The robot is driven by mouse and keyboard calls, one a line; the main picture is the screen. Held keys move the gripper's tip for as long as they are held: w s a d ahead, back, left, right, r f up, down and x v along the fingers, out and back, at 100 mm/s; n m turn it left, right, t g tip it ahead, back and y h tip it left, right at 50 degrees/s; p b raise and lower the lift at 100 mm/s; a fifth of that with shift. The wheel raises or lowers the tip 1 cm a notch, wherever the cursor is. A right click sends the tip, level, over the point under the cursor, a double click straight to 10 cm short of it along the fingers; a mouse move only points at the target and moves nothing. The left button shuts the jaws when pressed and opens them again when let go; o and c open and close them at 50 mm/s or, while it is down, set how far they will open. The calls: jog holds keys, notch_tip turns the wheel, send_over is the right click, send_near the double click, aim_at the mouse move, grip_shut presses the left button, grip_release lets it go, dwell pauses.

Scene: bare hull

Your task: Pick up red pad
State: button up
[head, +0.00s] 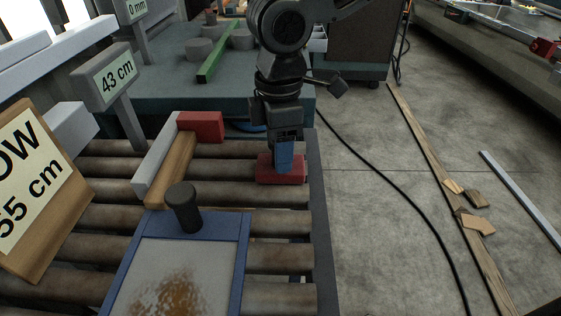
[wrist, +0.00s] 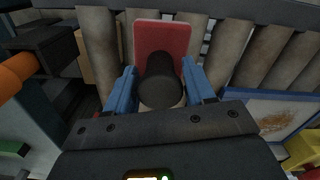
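The red pad (head: 290,179) lies on the rollers near the right edge of the conveyor. It also shows in the wrist view (wrist: 163,38), with a dark round handle (wrist: 160,80) standing up from it. My gripper (head: 283,168) is lowered over the pad from above. In the wrist view its two blue fingers (wrist: 160,76) are on either side of the handle. They look open, with narrow gaps beside the handle. In the head view the fingers hide the handle and part of the pad.
A red block (head: 201,127) lies beside a wooden bar (head: 172,170) and a pale bar to the left. A blue-framed panel (head: 240,254) with a dark knob (head: 183,208) lies in front. A teal platform (head: 150,98) with grey cylinders stands behind.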

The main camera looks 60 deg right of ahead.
jog(key=c, duration=0.8)
jog(key=shift+c, duration=0.2)
jog(key=shift+r, duration=0.1)
jog(key=shift+r, duration=0.45)
jog(key=r, duration=0.2)
jog(key=r+p, duration=0.1)
jog(key=shift+s+d+r, duration=0.25)
jog(key=shift+s+d, duration=0.05)
jog(key=s+d+r+p, duration=0.1)
jog(key=s+d+r, duration=0.5)
jog(key=s+d, duration=0.1)
jog(key=shift+s+d+r+p, duration=0.2)
jog(key=shift+s+p, duration=0.1)
jog(key=shift+s, duration=0.2)
